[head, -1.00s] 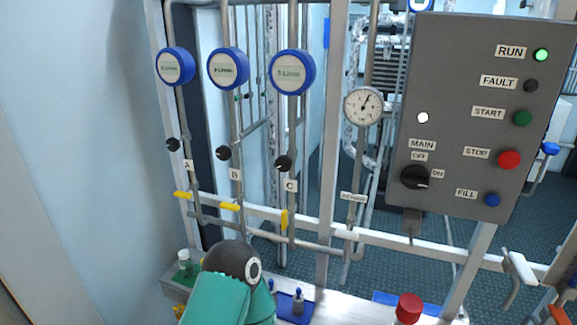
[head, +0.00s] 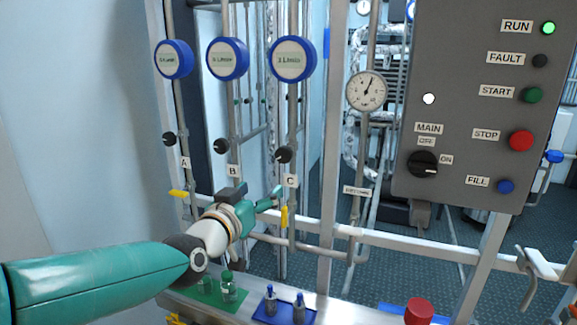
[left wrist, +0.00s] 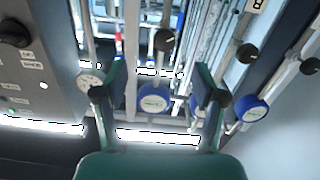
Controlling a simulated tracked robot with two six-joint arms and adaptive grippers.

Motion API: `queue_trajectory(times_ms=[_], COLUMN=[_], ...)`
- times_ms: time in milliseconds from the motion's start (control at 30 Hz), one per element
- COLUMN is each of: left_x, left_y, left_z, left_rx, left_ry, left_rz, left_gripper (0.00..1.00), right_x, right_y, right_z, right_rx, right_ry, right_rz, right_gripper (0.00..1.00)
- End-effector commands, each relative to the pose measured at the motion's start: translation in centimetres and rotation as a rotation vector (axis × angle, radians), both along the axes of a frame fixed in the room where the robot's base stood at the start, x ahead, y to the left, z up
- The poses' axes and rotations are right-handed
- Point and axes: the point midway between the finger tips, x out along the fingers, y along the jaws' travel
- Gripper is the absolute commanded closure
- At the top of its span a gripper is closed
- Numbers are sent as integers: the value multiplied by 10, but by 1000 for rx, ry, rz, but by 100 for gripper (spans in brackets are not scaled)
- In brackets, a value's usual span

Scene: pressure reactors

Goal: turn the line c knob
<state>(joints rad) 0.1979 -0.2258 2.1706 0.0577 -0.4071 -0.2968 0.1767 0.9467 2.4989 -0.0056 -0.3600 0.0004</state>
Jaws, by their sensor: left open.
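The line C knob (head: 284,155) is a small black round knob on the pipe under the third blue-rimmed gauge, just above the C label (head: 290,181). My left gripper (head: 274,196) is open and empty, below and slightly left of that knob, apart from it in the head view. In the left wrist view, which looks inverted, the open fingers (left wrist: 160,72) frame the black knob (left wrist: 164,40), probably C, and a blue gauge (left wrist: 153,103) beyond them. The knob's exact pointer direction is too small to tell. My right gripper is not in view.
Black knobs A (head: 169,139) and B (head: 221,146) sit on pipes to the left. Yellow handles, including one below C (head: 284,216), stick out nearby. The grey control panel (head: 470,110) stands right. A bench below holds green-capped bottles (head: 228,287) and a blue tray (head: 285,317).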

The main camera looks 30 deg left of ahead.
Motion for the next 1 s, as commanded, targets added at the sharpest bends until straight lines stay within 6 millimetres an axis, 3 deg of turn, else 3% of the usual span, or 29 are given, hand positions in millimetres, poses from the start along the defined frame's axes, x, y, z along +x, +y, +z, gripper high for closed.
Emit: queue_trajectory(times_ms=[100, 267, 800, 1000], left_x=[-7, 6, 113, 142], left_y=[7, 11, 36, 42], left_z=[17, 20, 21, 21], left_rx=[13, 14, 14, 13], left_ry=[-40, -42, -41, -42], left_rz=[18, 19, 18, 17], left_gripper=[30, 30, 30, 30], right_x=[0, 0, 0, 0], right_y=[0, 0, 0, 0], right_z=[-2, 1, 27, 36], right_rx=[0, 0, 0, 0], right_ry=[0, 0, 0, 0], right_rz=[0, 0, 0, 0], right_gripper=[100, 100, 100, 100])
